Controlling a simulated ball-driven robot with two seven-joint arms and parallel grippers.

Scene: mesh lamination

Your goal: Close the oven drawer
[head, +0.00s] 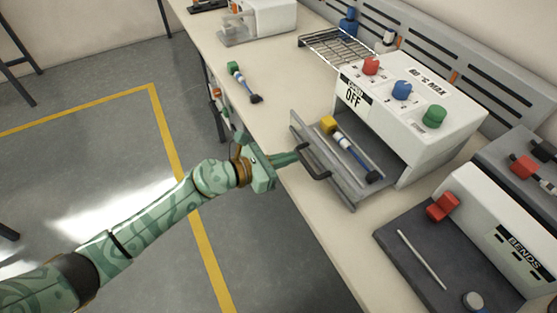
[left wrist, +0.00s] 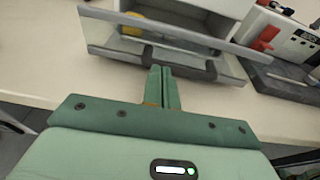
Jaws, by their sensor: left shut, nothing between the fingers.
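The oven (head: 405,105) is a white box with red, blue and green knobs on top and an "OFF" label. Its grey drawer (head: 352,200) is pulled out toward the bench's front edge. A tool with a yellow end and blue band (head: 346,143) lies in the drawer. The drawer has a dark handle (head: 315,165) on its front. My left gripper (head: 297,157) is shut and empty, its fingertips at the handle. In the left wrist view the fingers (left wrist: 162,75) point at the drawer front, close to the dark handle; contact cannot be told. My right gripper is not in view.
A similar tool with a green end (head: 243,82) lies on the bench (head: 270,118) left of the drawer. A wire rack (head: 340,47) stands behind. A white "BENDS" unit (head: 500,235) with a dark plate and rod is at the right.

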